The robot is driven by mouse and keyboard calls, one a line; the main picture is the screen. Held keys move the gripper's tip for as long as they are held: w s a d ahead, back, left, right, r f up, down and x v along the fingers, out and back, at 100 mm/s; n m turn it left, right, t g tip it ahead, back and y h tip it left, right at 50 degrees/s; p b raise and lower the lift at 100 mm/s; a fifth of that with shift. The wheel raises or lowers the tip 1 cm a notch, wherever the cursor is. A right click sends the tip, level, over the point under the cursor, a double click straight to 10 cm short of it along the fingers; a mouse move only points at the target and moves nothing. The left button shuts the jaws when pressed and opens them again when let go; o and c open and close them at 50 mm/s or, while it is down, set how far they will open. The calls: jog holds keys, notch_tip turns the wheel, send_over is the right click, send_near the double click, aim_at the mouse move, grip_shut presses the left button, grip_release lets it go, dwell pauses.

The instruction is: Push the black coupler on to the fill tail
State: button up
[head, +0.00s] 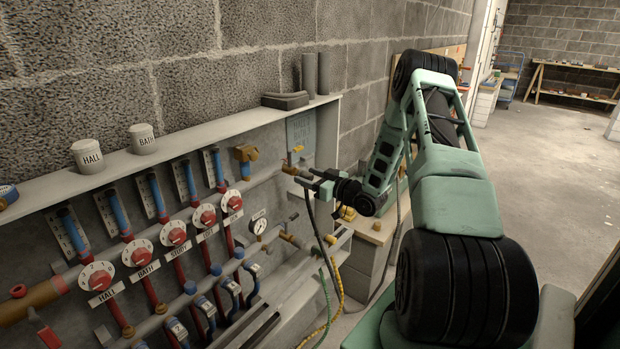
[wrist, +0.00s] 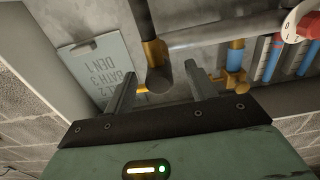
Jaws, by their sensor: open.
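In the wrist view my two fingers (wrist: 160,68) stand apart. The black coupler (wrist: 160,82) shows between them, with a brass collar and a dark hose behind it, and a gap shows on each side. In the head view the coupler is too small to tell from the fingers; a black hose (head: 314,222) hangs below them. A brass piece (wrist: 142,89) beside the left finger is partly hidden; I cannot tell whether it is the fill tail.
The board carries red dials (head: 173,233), blue-topped flow tubes and a gauge (head: 258,226). A shelf (head: 205,132) with two white pots runs above. A grey plate (wrist: 105,62) is on the wall. A block ledge (head: 372,228) stands below my arm. Floor is clear at right.

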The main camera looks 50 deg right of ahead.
jog(key=s+d+b, duration=0.1)
jog(key=s, duration=1.6)
jog(key=shift+s+d, duration=0.15)
jog(key=shift+s, duration=0.05)
jog(key=w+a+r+n+g+p, duration=0.2)
jog(key=w+a+r+g, duration=0.15)
jog(key=w+a, duration=0.55)
jog(key=w+a+r+n+g+p, duration=0.1)
jog(key=w+a+r+g, duration=0.25)
jog(key=w+a, duration=0.6)
jog(key=s+a+r+n+g+p, duration=0.1)
jog(key=s+a+r+g, duration=0.1)
jog(key=s+a, duration=0.45)
jog(key=s+a+r+g+p, duration=0.1)
jog(key=s+a+r+g, duration=0.25)
jog(key=a, duration=0.65)
jog(key=s+a+r+n+g+p, duration=0.1)
jog(key=s+a, duration=0.5)
jog(key=a, duration=0.3)
jog(key=s+a+r+n+g+p, duration=0.1)
jog(key=s+a+r+g, duration=0.1)
jog(key=s, duration=0.6)
jog(key=s+a+r+g, duration=0.2)
jog(key=s+a, duration=0.2)
jog(key=s, duration=0.5)
jog(key=shift+s+r+n+h+p, duration=0.15)
jog(key=shift+n+h+p, duration=0.15)
jog(key=shift+n+p, duration=0.1)
